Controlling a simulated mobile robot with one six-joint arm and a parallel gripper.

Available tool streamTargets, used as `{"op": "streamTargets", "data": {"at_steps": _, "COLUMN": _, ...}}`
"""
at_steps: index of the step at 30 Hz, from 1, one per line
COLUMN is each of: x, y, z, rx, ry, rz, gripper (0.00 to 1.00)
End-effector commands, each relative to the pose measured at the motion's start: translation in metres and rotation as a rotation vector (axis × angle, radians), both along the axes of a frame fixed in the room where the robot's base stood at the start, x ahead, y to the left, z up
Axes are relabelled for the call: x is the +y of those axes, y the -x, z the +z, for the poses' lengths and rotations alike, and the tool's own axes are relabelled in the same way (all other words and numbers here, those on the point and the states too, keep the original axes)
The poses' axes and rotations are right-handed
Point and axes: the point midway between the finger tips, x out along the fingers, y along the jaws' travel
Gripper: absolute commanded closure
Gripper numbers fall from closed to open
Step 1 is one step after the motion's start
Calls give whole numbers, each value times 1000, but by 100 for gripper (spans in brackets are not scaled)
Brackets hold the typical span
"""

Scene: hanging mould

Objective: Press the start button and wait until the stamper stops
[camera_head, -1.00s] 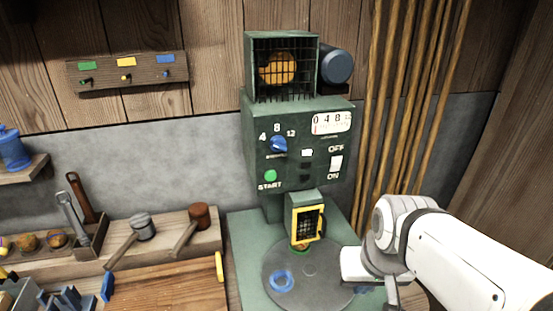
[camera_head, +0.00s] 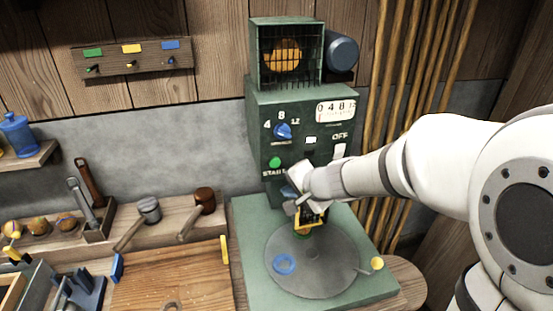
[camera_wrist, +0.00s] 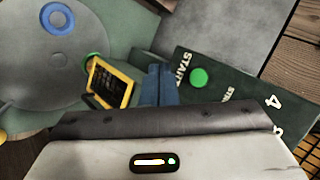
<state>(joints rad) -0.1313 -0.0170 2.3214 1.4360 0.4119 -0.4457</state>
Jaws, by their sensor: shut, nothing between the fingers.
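The green start button (camera_head: 275,162) is on the front panel of the green stamper machine (camera_head: 258,115). It also shows in the wrist view (camera_wrist: 198,78), uncovered, with the START label beside it. My gripper (camera_head: 288,193) is shut and empty, just below and right of the button and apart from it. Its blue fingers (camera_wrist: 158,85) show in the wrist view, left of the button. The yellow-framed stamper head (camera_wrist: 112,85) is partly hidden behind my gripper in the head view. Below it is a grey round plate (camera_head: 315,270) with a blue ring (camera_head: 284,264).
A blue dial (camera_head: 283,131) and a white OFF/ON switch (camera_head: 340,150) are above and right of the button. My arm covers the panel's lower right. Mallets (camera_head: 149,210) and a wooden board (camera_head: 175,275) lie left of the machine. Poles (camera_head: 425,80) stand at right.

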Motion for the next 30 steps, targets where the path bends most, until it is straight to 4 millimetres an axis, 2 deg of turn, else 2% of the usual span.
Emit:
{"op": "streamTargets", "data": {"at_steps": 11, "x": 2, "y": -7, "z": 1, "rx": 2, "ry": 1, "rz": 1, "gripper": 100}}
{"op": "streamTargets", "data": {"at_steps": 24, "x": 17, "y": -63, "z": 1, "rx": 1, "ry": 0, "rz": 1, "gripper": 100}}
{"op": "streamTargets", "data": {"at_steps": 30, "x": 22, "y": -79, "z": 0, "rx": 0, "ry": 1, "rz": 1, "gripper": 100}}
